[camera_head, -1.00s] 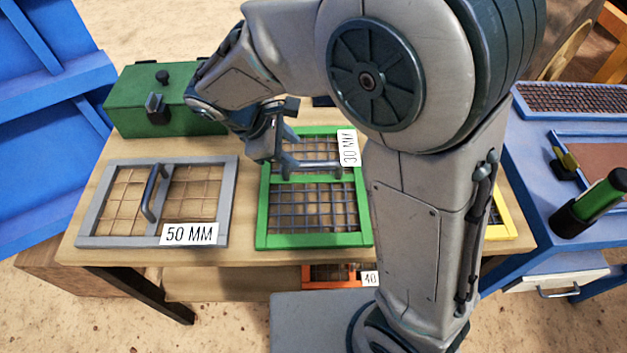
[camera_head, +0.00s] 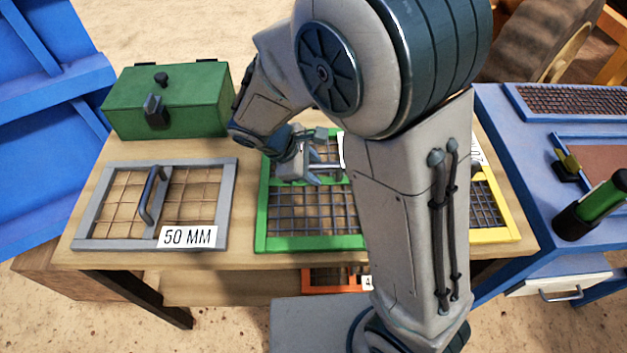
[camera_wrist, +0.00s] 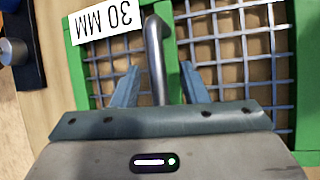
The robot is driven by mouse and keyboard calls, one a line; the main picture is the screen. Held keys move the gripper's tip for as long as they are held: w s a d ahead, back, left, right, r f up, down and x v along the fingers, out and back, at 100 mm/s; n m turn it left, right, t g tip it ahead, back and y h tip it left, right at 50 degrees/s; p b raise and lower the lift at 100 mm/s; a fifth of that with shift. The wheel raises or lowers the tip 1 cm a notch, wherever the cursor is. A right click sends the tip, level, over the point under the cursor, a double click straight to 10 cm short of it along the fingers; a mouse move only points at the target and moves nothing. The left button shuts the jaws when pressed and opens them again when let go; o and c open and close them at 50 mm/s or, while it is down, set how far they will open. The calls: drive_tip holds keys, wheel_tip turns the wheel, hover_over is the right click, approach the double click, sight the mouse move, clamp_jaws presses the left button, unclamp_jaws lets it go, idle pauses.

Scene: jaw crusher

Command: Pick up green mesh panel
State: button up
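The green mesh panel (camera_head: 310,243) lies flat on the wooden table, with a grey wire grid and a metal bar handle (camera_wrist: 163,62) across its middle. Its 30 MM label (camera_wrist: 104,31) shows in the wrist view. My gripper (camera_head: 318,174) is at the panel's handle, low over the panel. In the wrist view the two fingers of my gripper (camera_wrist: 160,85) stand apart, one on each side of the handle, with visible gaps. My arm hides the panel's right part in the head view.
A grey 50 MM panel (camera_head: 84,205) lies to the left and a yellow panel (camera_head: 505,205) to the right. A green box (camera_head: 190,105) stands at the table's back left. An orange panel (camera_head: 320,281) is on the shelf below. A blue bench (camera_head: 520,180) stands at right.

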clamp_jaws()
drive_tip(key=shift+r, duration=0.1)
idle(1.2)
